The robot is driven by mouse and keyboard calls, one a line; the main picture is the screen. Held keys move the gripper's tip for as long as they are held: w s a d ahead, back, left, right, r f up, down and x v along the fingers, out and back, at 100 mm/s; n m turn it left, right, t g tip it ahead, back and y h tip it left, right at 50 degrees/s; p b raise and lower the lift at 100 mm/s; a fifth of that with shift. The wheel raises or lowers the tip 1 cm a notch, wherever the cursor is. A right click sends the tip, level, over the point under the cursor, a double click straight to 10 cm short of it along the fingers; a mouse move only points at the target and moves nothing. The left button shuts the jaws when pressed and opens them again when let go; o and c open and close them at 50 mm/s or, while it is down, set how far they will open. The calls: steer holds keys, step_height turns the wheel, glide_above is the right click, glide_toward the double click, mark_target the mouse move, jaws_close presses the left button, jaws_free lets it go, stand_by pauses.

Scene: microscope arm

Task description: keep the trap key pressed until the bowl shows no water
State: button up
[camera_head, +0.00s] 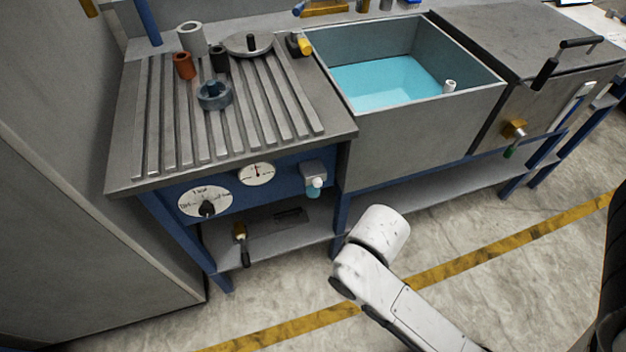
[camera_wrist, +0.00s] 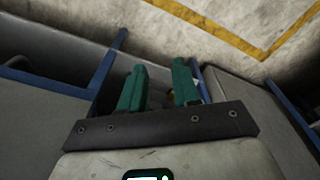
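A small pale bowl (camera_head: 314,188) with light blue in it hangs under a grey housing (camera_head: 313,169) on the blue front panel. It is too small to read a water level surely. I cannot make out the trap key for certain. My gripper (camera_wrist: 160,68) shows in the wrist view with two green fingers standing apart, nothing clearly held between them. It points toward the floor and blue frame legs. In the head view my white arm (camera_head: 378,236) shows below the bench, but the fingers are hidden there.
A gauge (camera_head: 257,173) and a round dial with a black knob (camera_head: 207,208) sit on the panel. A brass valve (camera_head: 240,231) stands at the lower shelf. A grey tank (camera_head: 425,125) holds blue water. The floor in front is clear.

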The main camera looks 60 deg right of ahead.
jaws_close()
stand_by(1.1)
